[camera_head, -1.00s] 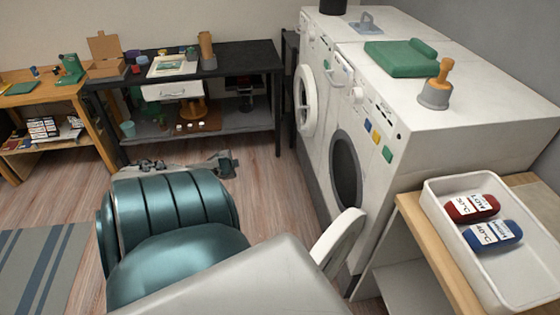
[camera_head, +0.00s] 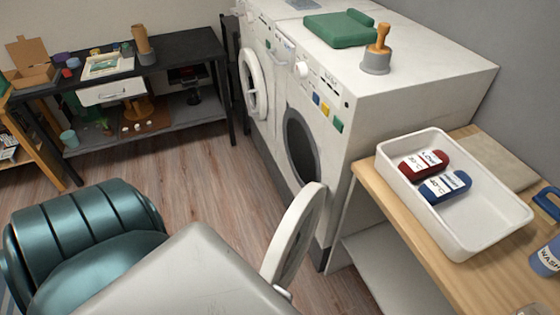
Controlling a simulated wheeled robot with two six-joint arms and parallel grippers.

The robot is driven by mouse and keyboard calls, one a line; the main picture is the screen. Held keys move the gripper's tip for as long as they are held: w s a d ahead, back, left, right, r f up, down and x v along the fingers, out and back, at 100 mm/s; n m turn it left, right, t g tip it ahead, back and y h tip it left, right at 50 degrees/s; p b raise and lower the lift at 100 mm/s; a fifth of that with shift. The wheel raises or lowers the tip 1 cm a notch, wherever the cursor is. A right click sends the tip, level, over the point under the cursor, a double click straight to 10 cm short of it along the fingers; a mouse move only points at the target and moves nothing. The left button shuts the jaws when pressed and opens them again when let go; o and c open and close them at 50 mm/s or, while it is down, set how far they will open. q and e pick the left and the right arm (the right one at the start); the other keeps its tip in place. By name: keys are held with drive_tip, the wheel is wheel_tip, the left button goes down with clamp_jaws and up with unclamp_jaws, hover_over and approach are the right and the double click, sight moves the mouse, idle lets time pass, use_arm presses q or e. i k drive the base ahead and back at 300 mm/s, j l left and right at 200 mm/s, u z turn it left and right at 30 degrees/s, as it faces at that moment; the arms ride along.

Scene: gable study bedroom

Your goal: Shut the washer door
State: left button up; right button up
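The nearer washer (camera_head: 335,130) is a white front-loader at the centre right. Its dark round opening (camera_head: 301,147) faces left and is uncovered. Its door (camera_head: 293,236), a white ring with a grey inner pane, stands swung well out from the front, towards the lower middle. The lower part of the door is hidden by a pale grey body part of mine. Neither of my grippers shows in the head view.
A second white machine (camera_head: 262,42) with a round door (camera_head: 254,84) stands behind. A wooden counter (camera_head: 405,222) with a white tray (camera_head: 480,220) is at right. A black desk (camera_head: 178,52) is at the back. Wooden floor (camera_head: 215,185) lies clear left of the washer.

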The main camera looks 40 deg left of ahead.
sight(289, 244)
drive_tip(key=l+u, duration=0.15)
drive_tip(key=u, duration=0.25)
drive_tip(key=l+u, duration=0.15)
drive_tip(key=u, duration=0.2)
drive_tip(key=l+u, duration=0.1)
drive_tip(key=u, duration=0.3)
drive_tip(key=k+l+u, duration=0.1)
drive_tip(key=u, duration=0.3)
